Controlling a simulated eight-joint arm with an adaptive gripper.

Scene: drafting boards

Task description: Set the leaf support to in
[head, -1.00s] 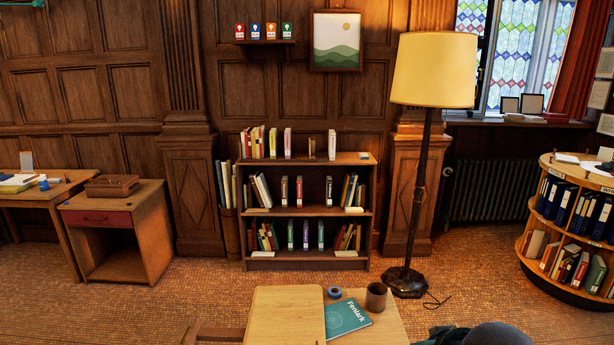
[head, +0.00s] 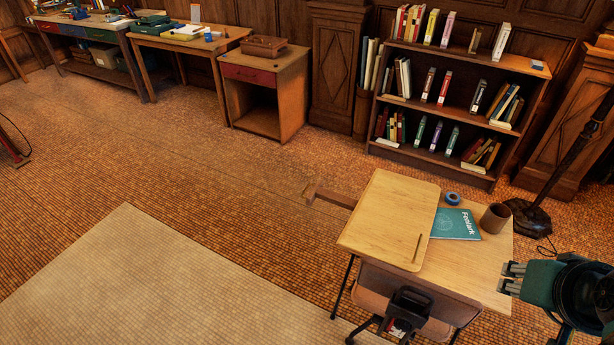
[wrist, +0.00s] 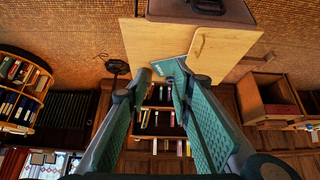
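A small desk has a light wooden leaf (head: 390,215) lying over its left part. The leaf support, a brown wooden bar (head: 332,197), sticks out from the desk's far left side, beyond the leaf's edge. Its inner end is hidden under the leaf. My gripper (head: 511,277) is at the desk's right front corner, across the desktop from the support, with its fingers apart and empty. The wrist view shows both teal fingers (wrist: 162,74) spread, with the desktop (wrist: 160,42) beyond them.
A teal book (head: 455,224), a blue tape roll (head: 452,197) and a brown cup (head: 495,217) stand on the desk's right part. A chair (head: 405,305) is at its front. A bookcase (head: 440,165) stands behind. The floor left of the desk is clear.

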